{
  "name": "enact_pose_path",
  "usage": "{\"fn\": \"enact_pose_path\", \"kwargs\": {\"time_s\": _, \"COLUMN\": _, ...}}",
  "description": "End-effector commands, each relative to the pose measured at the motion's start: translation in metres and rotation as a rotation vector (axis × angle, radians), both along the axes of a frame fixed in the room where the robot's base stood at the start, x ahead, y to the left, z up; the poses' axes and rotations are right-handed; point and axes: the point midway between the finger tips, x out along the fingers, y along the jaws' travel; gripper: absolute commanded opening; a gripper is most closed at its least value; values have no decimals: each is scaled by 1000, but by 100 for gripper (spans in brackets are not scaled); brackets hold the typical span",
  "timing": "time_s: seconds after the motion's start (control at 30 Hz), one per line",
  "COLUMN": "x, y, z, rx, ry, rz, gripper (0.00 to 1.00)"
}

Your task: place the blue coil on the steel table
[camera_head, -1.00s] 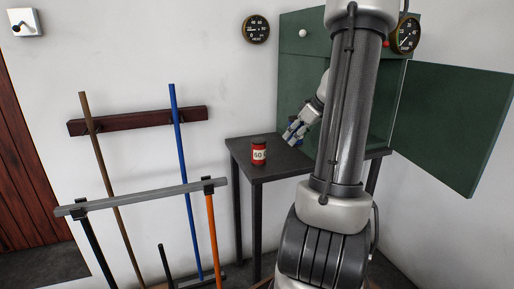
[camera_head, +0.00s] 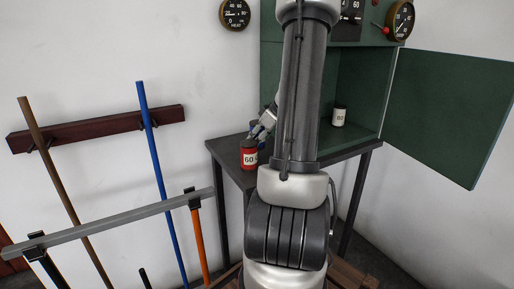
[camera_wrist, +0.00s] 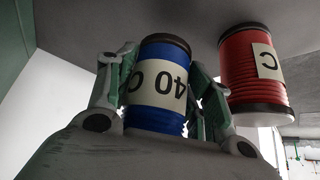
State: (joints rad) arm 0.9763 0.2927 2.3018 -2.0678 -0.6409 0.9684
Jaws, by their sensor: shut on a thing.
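The blue coil (camera_wrist: 158,82) has dark end caps and a white label reading "40 C", which appears upside down in the wrist view. My gripper (camera_wrist: 160,75) is shut on it, with one finger on each side. In the head view my gripper (camera_head: 262,130) is over the left part of the dark steel table (camera_head: 227,150), just behind the red coil; the blue coil is mostly hidden there. In the wrist view the blue coil's end is close to the tabletop (camera_wrist: 205,22); I cannot tell whether it touches.
A red coil (camera_head: 249,147) stands on the table near its front left edge; it is close beside the blue coil in the wrist view (camera_wrist: 240,65). A white-labelled coil (camera_head: 339,117) stands in the open green cabinet (camera_head: 360,85). The cabinet door (camera_head: 450,115) swings out right. Poles lean at left.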

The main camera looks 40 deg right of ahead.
Motion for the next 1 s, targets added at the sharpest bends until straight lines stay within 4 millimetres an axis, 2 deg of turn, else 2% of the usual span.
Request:
{"fn": "enact_pose_path", "kwargs": {"time_s": 0.1, "x": 0, "y": 1, "z": -18, "rx": 4, "ry": 3, "rz": 0, "gripper": 13}}
{"fn": "enact_pose_path", "kwargs": {"time_s": 0.23, "x": 0, "y": 1, "z": -33, "rx": 2, "ry": 2, "rz": 2, "gripper": 13}}
{"fn": "enact_pose_path", "kwargs": {"time_s": 0.63, "x": 0, "y": 1, "z": -39, "rx": 0, "ry": 1, "rz": 1, "gripper": 13}}
{"fn": "enact_pose_path", "kwargs": {"time_s": 0.67, "x": 0, "y": 1, "z": -39, "rx": 0, "ry": 1, "rz": 1, "gripper": 55}}
{"fn": "enact_pose_path", "kwargs": {"time_s": 0.7, "x": 0, "y": 1, "z": -39, "rx": 0, "ry": 1, "rz": 1, "gripper": 61}}
{"fn": "enact_pose_path", "kwargs": {"time_s": 1.0, "x": 0, "y": 0, "z": -38, "rx": 1, "ry": 1, "rz": 1, "gripper": 61}}
